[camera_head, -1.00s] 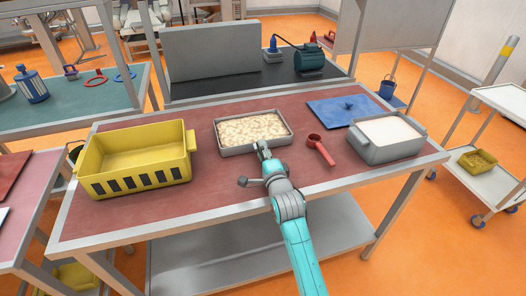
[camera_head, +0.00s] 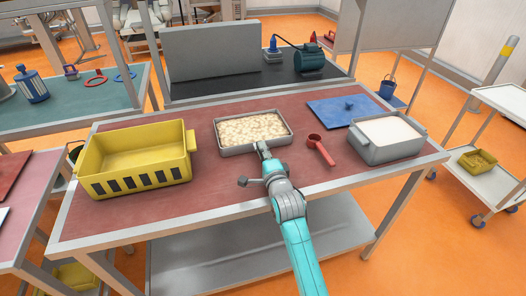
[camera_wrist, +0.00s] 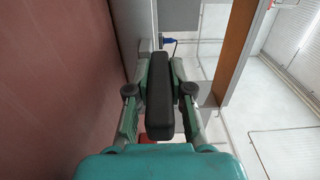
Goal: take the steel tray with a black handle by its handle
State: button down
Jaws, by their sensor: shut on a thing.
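The steel tray (camera_head: 222,135) lies on the red-brown table top near its middle and is filled with pale, lumpy contents. My gripper (camera_head: 262,150) is at the tray's near side, and there it hides the handle in the head view. In the wrist view the black handle (camera_wrist: 160,100) stands between the two green fingers of my gripper (camera_wrist: 161,92). The fingers are shut on the handle, one on each side.
A yellow bin (camera_head: 135,162) stands left on the table (camera_head: 225,205). A red scoop (camera_head: 321,150), a grey tub (camera_head: 388,151) of white material and a blue lid (camera_head: 335,112) lie to the right. Bare table surrounds the tray's left and front.

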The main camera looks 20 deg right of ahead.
jog(key=c, duration=1.8)
grip_release()
grip_shut()
jog(key=shift+r, duration=0.1)
jog(key=shift+r, duration=2)
jog(key=shift+s, duration=0.1)
jog(key=shift+s, duration=2.35)
